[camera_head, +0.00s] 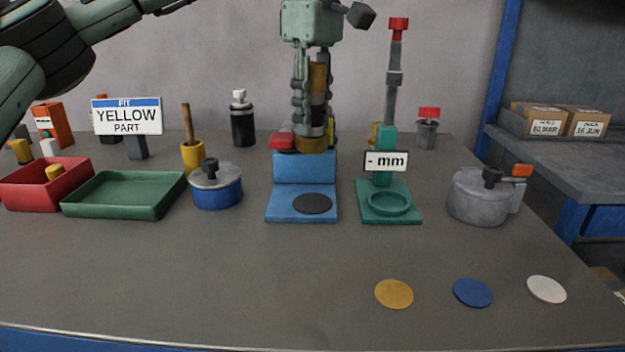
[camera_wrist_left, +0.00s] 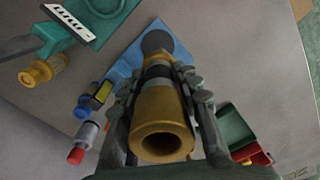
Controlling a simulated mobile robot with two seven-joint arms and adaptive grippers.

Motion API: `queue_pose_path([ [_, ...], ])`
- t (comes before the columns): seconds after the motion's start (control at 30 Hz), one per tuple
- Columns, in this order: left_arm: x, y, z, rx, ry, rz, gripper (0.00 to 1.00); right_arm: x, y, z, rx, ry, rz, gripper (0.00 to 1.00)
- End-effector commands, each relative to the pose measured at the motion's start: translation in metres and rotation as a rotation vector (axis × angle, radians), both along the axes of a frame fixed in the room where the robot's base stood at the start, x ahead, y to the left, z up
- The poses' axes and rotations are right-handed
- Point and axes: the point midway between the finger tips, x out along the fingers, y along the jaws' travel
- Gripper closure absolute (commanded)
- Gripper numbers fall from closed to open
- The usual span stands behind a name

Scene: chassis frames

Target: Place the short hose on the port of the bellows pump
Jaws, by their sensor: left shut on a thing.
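My left gripper (camera_head: 313,108) points down above the blue stepped stand and is shut on a yellow-brown tube with a dark band, which looks like the short hose (camera_head: 318,76). In the left wrist view the gripper's grey fingers (camera_wrist_left: 160,85) flank the hose (camera_wrist_left: 163,108), whose open end faces the camera. The blue stepped stand (camera_head: 304,168) has a dark disc on its low front step. A gold flange shows just above its raised block; I cannot tell whether they touch. I cannot tell for certain which thing is the bellows pump. My right gripper is out of view.
A green gauge stand (camera_head: 410,213) with an "mm" sign is right of the blue stand. A grey pot (camera_head: 478,203) stands further right. A blue pot (camera_head: 217,192), green tray (camera_head: 120,210) and red bin (camera_head: 30,192) are at left. The front table is clear except for flat discs (camera_head: 394,294).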

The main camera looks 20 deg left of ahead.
Motion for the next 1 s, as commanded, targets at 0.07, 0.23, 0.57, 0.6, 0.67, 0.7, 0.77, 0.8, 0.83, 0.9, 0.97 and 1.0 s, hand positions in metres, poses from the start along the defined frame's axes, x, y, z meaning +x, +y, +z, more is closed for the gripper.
queue_pose_path([
  [0.07,-0.001,0.001,-0.019,0.0,0.0,-0.001,1.0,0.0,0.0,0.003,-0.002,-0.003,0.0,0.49],
  [0.23,0.0,0.0,-0.045,-0.001,-0.002,0.001,1.0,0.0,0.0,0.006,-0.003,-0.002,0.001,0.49],
  [0.57,0.0,0.001,-0.078,0.0,0.0,0.001,1.0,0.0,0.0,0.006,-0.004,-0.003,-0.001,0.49],
  [0.6,0.0,0.001,-0.084,0.0,0.0,0.001,1.0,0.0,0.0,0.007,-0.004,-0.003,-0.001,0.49],
  [0.67,0.0,0.0,-0.092,0.0,-0.002,0.001,1.0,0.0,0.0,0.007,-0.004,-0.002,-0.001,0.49],
  [0.7,0.0,0.0,-0.095,0.0,-0.002,0.0,1.0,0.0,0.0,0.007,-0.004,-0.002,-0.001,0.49],
  [0.77,0.0,0.0,-0.097,0.0,-0.002,0.0,1.0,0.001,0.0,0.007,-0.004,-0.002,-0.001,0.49],
  [0.8,0.0,0.0,-0.096,-0.002,-0.003,0.0,1.0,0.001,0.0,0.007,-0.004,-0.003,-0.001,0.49],
  [0.83,0.0,0.0,-0.096,-0.002,-0.003,0.0,1.0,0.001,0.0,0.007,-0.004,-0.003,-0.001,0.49],
  [0.9,0.0,0.0,-0.096,-0.002,-0.003,0.0,1.0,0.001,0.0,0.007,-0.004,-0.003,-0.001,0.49],
  [0.97,0.0,0.0,-0.096,-0.002,-0.003,0.0,1.0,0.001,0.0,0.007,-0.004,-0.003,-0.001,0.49],
  [1.0,0.0,0.0,-0.098,-0.001,-0.002,0.0,1.0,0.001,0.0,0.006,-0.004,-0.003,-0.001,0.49],
])
